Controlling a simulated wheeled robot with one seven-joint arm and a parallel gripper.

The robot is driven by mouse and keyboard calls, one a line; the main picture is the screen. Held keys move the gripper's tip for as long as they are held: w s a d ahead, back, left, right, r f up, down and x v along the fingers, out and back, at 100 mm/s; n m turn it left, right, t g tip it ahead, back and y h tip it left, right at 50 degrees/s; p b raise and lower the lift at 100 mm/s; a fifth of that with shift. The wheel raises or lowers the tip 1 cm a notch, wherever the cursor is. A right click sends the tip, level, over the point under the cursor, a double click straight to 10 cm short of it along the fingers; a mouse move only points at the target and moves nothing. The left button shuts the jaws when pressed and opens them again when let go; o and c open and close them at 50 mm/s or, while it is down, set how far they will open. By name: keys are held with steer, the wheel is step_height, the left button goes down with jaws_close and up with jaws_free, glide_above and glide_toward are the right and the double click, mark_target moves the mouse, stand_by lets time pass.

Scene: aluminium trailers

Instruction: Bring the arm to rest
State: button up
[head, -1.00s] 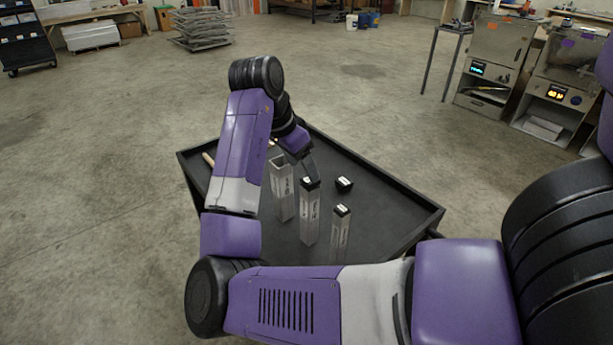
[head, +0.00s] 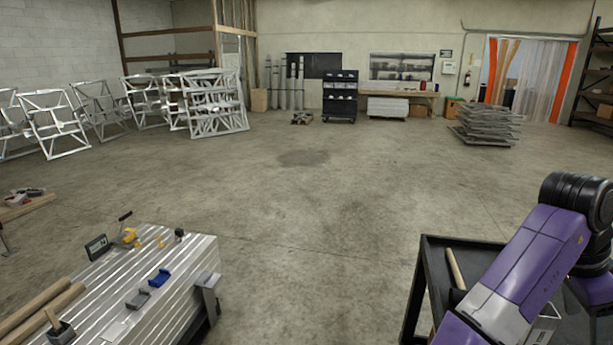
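My purple and black arm (head: 527,262) reaches in from the bottom right of the head view, bent at its black joint. My gripper is cut off beyond the right edge, so its fingers are hidden. Under the arm is the black tray table (head: 432,287), seen only in part. A wooden handle (head: 455,268) lies in it near its left rim. A bit of a grey metal tube (head: 546,322) shows behind the arm; the other tubes are not in view.
A ridged aluminium bench (head: 165,262) with tools and blue and grey blocks stands at the lower left. Aluminium frames (head: 205,105) stand at the back left. A stack of metal panels (head: 486,124) sits at the back right. The middle floor is clear.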

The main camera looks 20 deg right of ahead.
steer(key=w+d+r+n+t+h, duration=0.35)
steer(key=d+r+h, duration=0.25)
steer(key=d, duration=0.2)
steer(key=w+a+r+n+t+h, duration=0.5)
steer(key=w+n+t+h, duration=0.1)
steer(key=w+n+t, duration=0.25)
steer(key=s+a+f+n+t+y, duration=0.1)
steer(key=a+f+n+t+y, duration=0.25)
steer(key=a, duration=0.35)
steer(key=s+a+f+n+t+y, duration=0.1)
steer(key=a+f+n+t+y, duration=0.25)
steer(key=a, duration=0.45)
steer(key=s+a+f+n+t+y, duration=0.1)
steer(key=a+f+n+t+y, duration=0.15)
steer(key=a+n, duration=0.35)
steer(key=s+a+f+g+y, duration=0.1)
steer(key=s+a+f, duration=0.3)
steer(key=s, duration=0.5)
steer(key=s+a+f+g+y+b, duration=0.1)
steer(key=s+a+f+g+y, duration=0.1)
steer(key=s+a+f, duration=0.3)
steer(key=s+a+f+m+g+y, duration=0.1)
steer(key=s+a+f+y, duration=0.2)
steer(key=s+a, duration=0.7)
steer(key=s+f, duration=0.2)
steer(key=s, duration=0.1)
steer(key=shift+s+y, duration=0.35)
